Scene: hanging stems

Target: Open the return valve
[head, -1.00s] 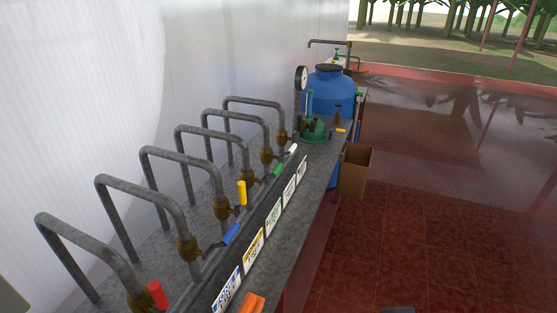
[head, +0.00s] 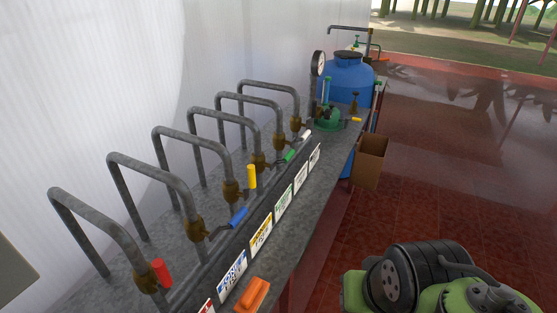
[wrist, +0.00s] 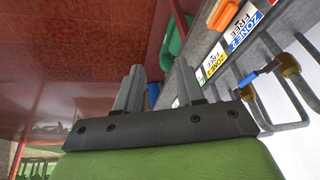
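A row of brass valves on grey pipes lines the bench in the head view. Their handles are red (head: 161,272), blue (head: 239,217), yellow (head: 251,177), green (head: 289,156) and white (head: 306,136). The red and yellow handles stand up; the others slant out to the right. Labels run along the bench front, too small to read surely in the head view, so I cannot tell which valve is the return. The blue handle (wrist: 248,79) shows at right in the wrist view. My gripper (wrist: 160,68) is open and empty, apart from the valves.
An orange object (head: 253,294) lies on the near bench edge. A pressure gauge (head: 319,63), green pump (head: 328,118) and blue tank (head: 346,80) stand at the far end. A cardboard box (head: 370,162) stands beside the bench. The red tiled floor at right is open.

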